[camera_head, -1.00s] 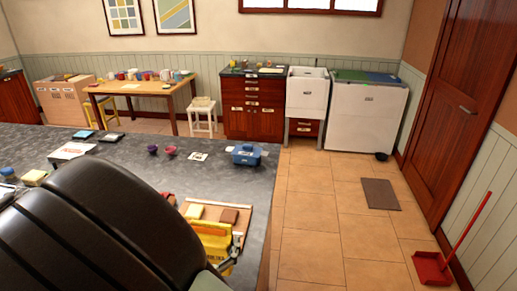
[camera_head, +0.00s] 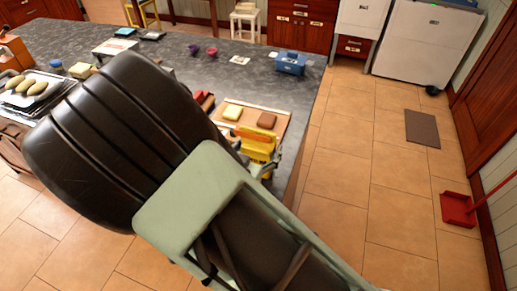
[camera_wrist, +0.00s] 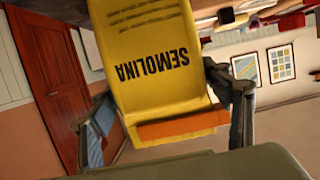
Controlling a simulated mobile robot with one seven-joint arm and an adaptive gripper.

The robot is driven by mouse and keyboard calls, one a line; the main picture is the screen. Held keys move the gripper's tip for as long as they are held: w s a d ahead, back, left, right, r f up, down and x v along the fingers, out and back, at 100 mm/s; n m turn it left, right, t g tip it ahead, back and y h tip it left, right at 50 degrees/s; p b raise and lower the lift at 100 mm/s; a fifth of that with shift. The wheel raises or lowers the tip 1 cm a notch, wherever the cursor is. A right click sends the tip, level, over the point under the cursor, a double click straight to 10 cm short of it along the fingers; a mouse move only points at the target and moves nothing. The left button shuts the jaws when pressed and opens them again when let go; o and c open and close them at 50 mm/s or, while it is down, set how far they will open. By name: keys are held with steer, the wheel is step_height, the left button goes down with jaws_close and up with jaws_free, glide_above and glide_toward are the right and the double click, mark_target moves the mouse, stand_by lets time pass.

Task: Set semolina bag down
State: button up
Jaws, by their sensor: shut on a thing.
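The yellow semolina bag (camera_head: 257,146) is held by my gripper (camera_head: 258,160) near the right edge of the dark countertop, at the near side of a wooden board. In the wrist view the bag (camera_wrist: 155,65) shows its "SEMOLINA" lettering upside down and an orange band at its near end. My gripper (camera_wrist: 168,115) has one finger on each side of the bag, shut on it. Whether the bag touches the countertop (camera_head: 210,77) or the board cannot be told. My arm hides part of the counter in the head view.
Open tiled floor is to the right.

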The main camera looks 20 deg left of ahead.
steer(key=o, duration=1.2)
steer(key=shift+f, duration=0.15)
steer(key=o, duration=0.4)
steer(key=shift+o, duration=0.2)
steer(key=shift+r, duration=0.2)
steer(key=b+v, duration=0.1)
steer(key=v, duration=1.1)
